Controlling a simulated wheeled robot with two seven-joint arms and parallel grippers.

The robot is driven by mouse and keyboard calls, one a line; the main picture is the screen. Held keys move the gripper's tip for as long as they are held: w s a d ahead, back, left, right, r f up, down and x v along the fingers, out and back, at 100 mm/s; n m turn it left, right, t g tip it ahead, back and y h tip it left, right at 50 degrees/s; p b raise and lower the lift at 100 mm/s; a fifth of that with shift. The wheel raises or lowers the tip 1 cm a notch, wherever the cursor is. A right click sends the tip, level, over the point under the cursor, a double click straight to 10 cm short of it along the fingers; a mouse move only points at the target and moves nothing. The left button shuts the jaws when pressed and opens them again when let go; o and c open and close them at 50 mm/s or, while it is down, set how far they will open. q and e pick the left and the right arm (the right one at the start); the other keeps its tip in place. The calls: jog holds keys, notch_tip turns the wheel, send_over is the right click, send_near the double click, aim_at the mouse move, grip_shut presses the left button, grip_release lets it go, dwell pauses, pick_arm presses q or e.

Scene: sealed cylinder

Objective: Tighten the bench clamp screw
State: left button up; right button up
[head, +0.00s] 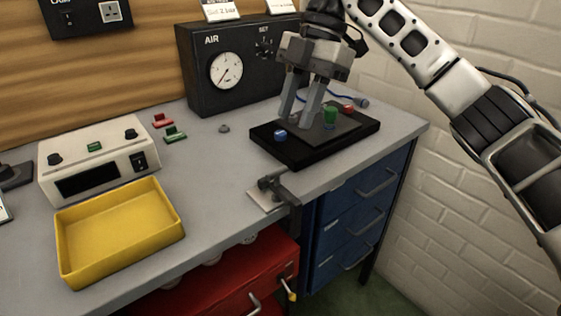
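The dark bench clamp (272,187) sits on the front edge of the grey bench, over a pale pad (262,201). Its frame bends down over the edge. A small metal bar with a yellow end (289,291) shows below it, in front of the red drawer; I cannot tell for sure that it is the clamp's screw handle. My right gripper (296,119) points down over the black base on the bench, behind and above the clamp. Its two fingers stand apart, with nothing visible between them. My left gripper is not in view.
The black base (293,157) carries blue (281,135), green (330,117) and red (348,109) parts. A yellow tray (122,258), a white control box (98,158) and a black AIR gauge box (205,92) stand on the bench. Blue drawers (350,222) are below right.

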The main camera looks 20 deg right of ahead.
aim_at(277, 169)
jog(key=x, duration=0.9)
jog(key=shift+a+f, duration=0.1)
jog(key=shift+f, duration=0.05)
grip_shut()
